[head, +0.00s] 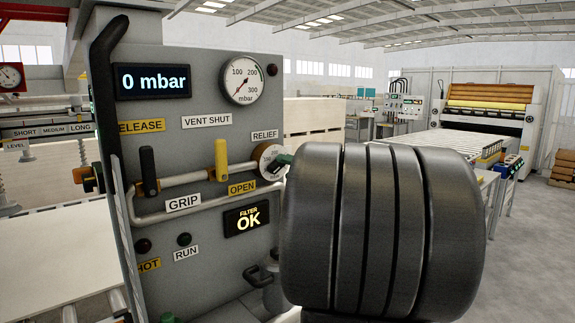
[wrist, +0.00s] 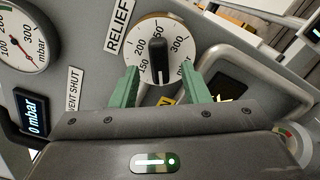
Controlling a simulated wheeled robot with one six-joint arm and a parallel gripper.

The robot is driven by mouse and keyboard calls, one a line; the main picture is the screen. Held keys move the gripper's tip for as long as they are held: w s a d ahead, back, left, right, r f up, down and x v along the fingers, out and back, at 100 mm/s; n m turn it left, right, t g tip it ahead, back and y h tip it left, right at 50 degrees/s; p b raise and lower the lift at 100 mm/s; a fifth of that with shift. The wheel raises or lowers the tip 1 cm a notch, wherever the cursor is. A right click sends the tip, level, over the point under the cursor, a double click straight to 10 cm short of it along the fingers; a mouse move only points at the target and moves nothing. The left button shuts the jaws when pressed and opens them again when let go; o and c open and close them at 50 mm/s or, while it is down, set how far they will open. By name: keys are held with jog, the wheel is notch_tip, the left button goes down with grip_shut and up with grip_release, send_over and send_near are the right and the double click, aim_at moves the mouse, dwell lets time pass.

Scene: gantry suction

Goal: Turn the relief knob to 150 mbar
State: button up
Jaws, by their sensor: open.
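The 150 mark is at the dial's lower left. My gripper (wrist: 161,76) is open, its green fingers on either side of the bar with gaps showing. In the head view the dial (head: 266,155) is partly hidden by my gripper. The display (head: 152,81) reads 0 mbar.
The grey panel (head: 195,220) carries a round gauge (head: 242,78), a black lever (head: 148,170), a yellow lever (head: 221,160) and a FILTER OK display (head: 248,219).

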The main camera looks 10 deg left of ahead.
aim_at(278, 165)
jog(key=shift+x, duration=1.4)
jog(key=shift+c, duration=0.2)
grip_shut()
jog(key=shift+r+m+p, duration=0.1)
jog(key=shift+m+p, duration=0.2)
jog(key=shift+p, duration=0.1)
jog(key=m+p, duration=0.4)
jog(key=m, duration=0.1)
jog(key=shift+r, duration=0.15)
jog(key=m+p, duration=0.2)
jog(key=m, duration=0.1)
jog(key=shift+m, duration=0.4)
jog(key=shift+m+p, duration=0.9)
jog(key=shift+m, duration=0.2)
